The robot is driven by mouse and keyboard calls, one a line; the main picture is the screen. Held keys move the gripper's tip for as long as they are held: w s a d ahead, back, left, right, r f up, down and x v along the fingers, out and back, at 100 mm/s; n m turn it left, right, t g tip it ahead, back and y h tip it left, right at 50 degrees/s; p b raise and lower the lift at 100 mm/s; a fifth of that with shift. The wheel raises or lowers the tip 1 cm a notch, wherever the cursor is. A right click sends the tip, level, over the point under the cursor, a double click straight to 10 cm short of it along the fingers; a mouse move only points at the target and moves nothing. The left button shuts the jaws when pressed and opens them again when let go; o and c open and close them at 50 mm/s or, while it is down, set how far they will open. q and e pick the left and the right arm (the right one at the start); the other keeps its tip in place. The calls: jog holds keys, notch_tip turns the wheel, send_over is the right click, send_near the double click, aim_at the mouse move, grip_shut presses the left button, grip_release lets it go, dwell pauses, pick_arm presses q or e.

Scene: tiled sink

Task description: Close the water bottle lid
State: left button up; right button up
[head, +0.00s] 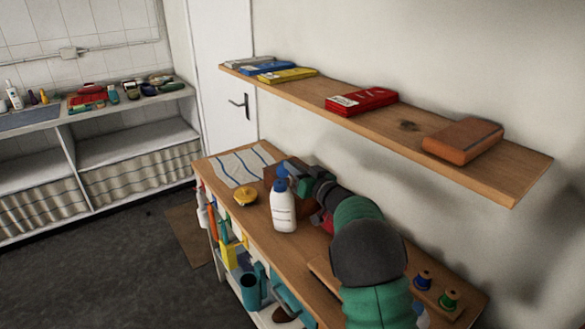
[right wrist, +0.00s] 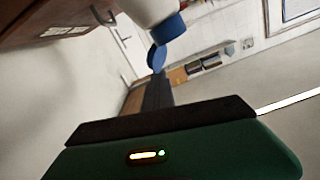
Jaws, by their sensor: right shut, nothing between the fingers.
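The white water bottle (head: 283,210) stands upright on the wooden worktop (head: 262,232). Its blue lid (head: 281,171) is at the top, beside my right gripper (head: 295,178). In the right wrist view the bottle (right wrist: 150,8) shows tilted at the top edge, with a blue collar (right wrist: 170,29) and the round lid (right wrist: 157,58) swung out from it, so the lid looks open. My right gripper (right wrist: 157,82) is shut and empty, its tips close to the lid; I cannot tell if they touch. My left gripper is out of view.
A wooden shelf (head: 400,130) with books hangs above the worktop. A striped cloth (head: 236,166), a yellow round item (head: 245,196) and thread spools (head: 448,299) lie on the worktop. A brown block sits behind the bottle. The floor on the left is open.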

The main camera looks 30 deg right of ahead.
jog(key=o, duration=0.5)
jog(key=shift+f, duration=0.25)
jog(key=shift+s, duration=0.1)
jog(key=shift+s+d+r+p, duration=0.1)
jog(key=shift+s+d, duration=0.15)
jog(key=shift+s, duration=2.95)
jog(key=shift+s+d+r+p, duration=0.1)
jog(key=shift+s+d, duration=0.2)
jog(key=shift+s, duration=2.85)
jog(key=shift+s+d+p, duration=0.1)
jog(key=shift+s+d, duration=0.15)
jog(key=shift+s, duration=2.95)
jog(key=s, duration=0.7)
jog(key=shift+s+d+f, duration=0.1)
jog(key=shift+s+d, duration=0.1)
jog(key=shift+d, duration=0.1)
